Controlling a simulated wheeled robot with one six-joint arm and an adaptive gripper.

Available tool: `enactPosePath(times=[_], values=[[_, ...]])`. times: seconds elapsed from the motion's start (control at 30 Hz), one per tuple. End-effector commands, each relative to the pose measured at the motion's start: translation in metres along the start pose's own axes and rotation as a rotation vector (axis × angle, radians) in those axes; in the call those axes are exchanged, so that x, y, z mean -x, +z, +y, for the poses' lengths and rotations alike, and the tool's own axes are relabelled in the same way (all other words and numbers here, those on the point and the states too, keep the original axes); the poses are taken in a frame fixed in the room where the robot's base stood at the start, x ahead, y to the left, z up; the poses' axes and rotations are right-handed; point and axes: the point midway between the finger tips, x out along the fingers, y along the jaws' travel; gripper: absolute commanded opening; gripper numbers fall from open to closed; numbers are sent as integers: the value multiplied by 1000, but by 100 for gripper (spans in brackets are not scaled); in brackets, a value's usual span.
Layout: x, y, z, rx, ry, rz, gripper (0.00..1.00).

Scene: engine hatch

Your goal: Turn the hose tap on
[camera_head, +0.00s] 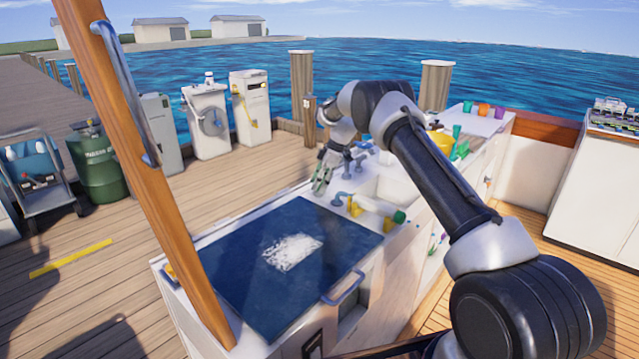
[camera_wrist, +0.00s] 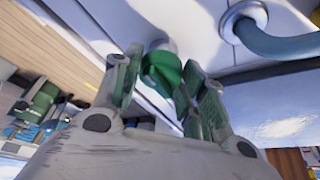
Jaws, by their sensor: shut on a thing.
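The green tap handle (camera_wrist: 160,70), which looks like the hose tap, sits on a pale round base on a white surface in the wrist view. My gripper (camera_wrist: 168,88) is around it, with a green-padded finger on each side, and is shut on it. In the head view my gripper (camera_head: 322,180) reaches down to the white counter beside the sink. There the handle is hidden by the fingers or too small to make out. I cannot tell how far it is turned.
A blue-grey spout (camera_head: 341,198) stands close to my gripper, and a blue-grey faucet (camera_head: 361,156) is behind. The sink basin (camera_head: 385,190) lies to the right. A dark blue hatch panel (camera_head: 235,240) covers the near counter. A wooden post (camera_head: 150,175) rises at the left.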

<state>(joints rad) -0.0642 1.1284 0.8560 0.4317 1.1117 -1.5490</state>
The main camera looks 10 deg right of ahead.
Motion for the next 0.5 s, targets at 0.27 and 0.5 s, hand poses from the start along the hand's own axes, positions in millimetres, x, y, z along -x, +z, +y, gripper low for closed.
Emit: enactPosePath(times=[0.27, 0.5], values=[[-1, 1, 0, 1, -2, -2, 18], [-1, 1, 0, 0, -1, -1, 62]])
